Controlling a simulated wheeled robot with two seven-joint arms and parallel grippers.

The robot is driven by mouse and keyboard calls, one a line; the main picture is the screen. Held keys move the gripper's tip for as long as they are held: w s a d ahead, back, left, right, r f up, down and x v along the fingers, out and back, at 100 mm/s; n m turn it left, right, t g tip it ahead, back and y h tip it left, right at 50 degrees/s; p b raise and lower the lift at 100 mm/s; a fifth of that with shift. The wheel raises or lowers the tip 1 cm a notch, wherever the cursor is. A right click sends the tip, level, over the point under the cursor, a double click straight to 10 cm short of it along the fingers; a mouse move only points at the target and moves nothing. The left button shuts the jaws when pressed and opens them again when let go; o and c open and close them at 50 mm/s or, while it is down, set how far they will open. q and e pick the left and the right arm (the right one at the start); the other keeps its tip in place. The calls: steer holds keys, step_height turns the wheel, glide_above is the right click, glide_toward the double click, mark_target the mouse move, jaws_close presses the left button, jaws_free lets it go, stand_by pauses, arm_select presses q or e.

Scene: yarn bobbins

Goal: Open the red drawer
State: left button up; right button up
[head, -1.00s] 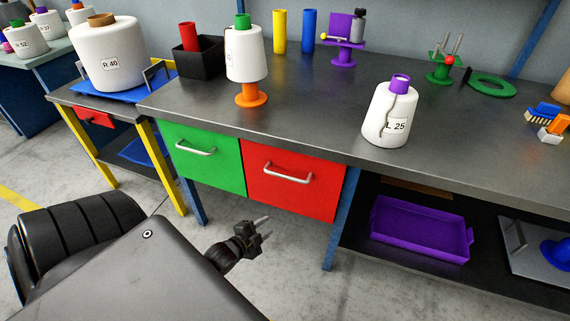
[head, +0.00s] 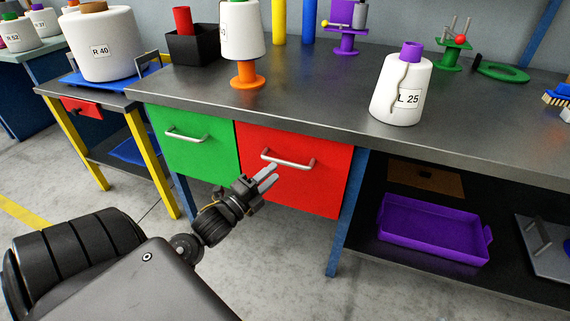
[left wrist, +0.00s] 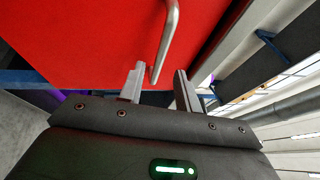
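The red drawer (head: 314,181) is closed under the workbench, to the right of a green drawer (head: 182,146). Its metal bar handle (head: 288,162) runs across its upper front. My left gripper (head: 265,177) is in front of the red drawer, just below the left part of the handle. In the left wrist view, the two fingers (left wrist: 157,88) are apart with nothing between them. The handle (left wrist: 166,45) there reaches down to near the gap between the fingertips, and I cannot tell if they touch. My right gripper is not in view.
Bobbins stand on the bench top (head: 300,85), one marked L 25 (head: 401,92) near the front edge. A blue bench leg (head: 348,215) stands right of the red drawer. A purple tray (head: 432,245) sits on the lower shelf. The floor below the drawers is clear.

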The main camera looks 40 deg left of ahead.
mark_target(285, 161)
arm_select(q)
steer(key=w, duration=0.4)
steer(key=w+r, duration=0.1)
steer(key=w, duration=0.1)
steer(key=shift+d, duration=0.2)
jaws_close()
